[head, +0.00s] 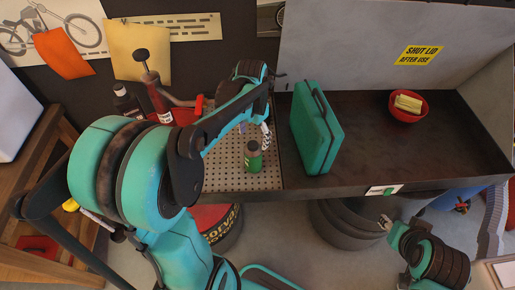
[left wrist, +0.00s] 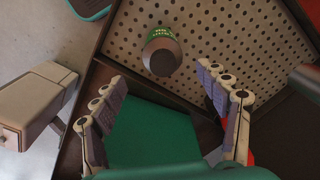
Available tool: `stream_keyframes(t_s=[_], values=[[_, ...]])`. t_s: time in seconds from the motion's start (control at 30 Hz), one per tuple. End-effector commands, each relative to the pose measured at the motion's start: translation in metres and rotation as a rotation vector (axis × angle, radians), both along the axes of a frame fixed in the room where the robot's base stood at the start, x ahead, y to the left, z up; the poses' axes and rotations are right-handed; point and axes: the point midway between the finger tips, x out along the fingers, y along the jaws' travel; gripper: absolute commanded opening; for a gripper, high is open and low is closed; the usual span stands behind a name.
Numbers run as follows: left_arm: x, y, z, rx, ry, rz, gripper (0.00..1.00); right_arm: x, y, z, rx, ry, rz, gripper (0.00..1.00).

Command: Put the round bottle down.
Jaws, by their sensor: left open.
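The round bottle (head: 254,157), green with a grey cap, stands upright on the perforated board (head: 225,165) near its front edge. In the left wrist view the bottle (left wrist: 161,52) shows beyond the fingertips, with its cap toward the camera. My left gripper (head: 254,130) is just behind the bottle in the head view. In the wrist view its fingers (left wrist: 160,78) are spread, with nothing between them and a gap to the bottle. My right gripper (head: 386,223) is low at the right, below the bench's front edge, too small to read.
A green case (head: 316,130) stands right of the board, close to my left gripper. Dark and red bottles (head: 158,103) stand at the board's left. A red bowl (head: 408,106) holds yellow items. The dark tray (head: 375,140) has free room between case and bowl.

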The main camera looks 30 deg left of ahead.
Motion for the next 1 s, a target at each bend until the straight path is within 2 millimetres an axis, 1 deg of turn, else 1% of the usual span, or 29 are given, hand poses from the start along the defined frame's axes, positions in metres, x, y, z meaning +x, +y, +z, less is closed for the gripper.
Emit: stream_keyframes(t_s=[0.17, 0.3, 0.4, 0.5, 0.6, 0.7, 1.0], values=[[-0.028, -0.031, 0.024, 0.018, -0.136, 0.045, 0.74, 0.0, 0.0, 0.0, 0.0, 0.0, 0.0, 0.4], [-0.058, -0.06, 0.039, 0.012, -0.296, 0.103, 0.74, 0.0, 0.0, 0.0, 0.0, 0.0, 0.0, 0.4], [-0.077, -0.077, 0.042, -0.007, -0.404, 0.141, 0.74, 0.0, 0.0, 0.0, 0.0, 0.0, 0.0, 0.4], [-0.092, -0.09, 0.042, -0.033, -0.491, 0.174, 0.74, 0.0, 0.0, 0.0, 0.0, 0.0, 0.0, 0.4], [-0.101, -0.098, 0.04, -0.057, -0.552, 0.196, 0.74, 0.0, 0.0, 0.0, 0.0, 0.0, 0.0, 0.4], [-0.106, -0.102, 0.039, -0.072, -0.586, 0.209, 0.74, 0.0, 0.0, 0.0, 0.0, 0.0, 0.0, 0.4], [-0.107, -0.103, 0.038, -0.078, -0.598, 0.215, 0.74, 0.0, 0.0, 0.0, 0.0, 0.0, 0.0, 0.4]])
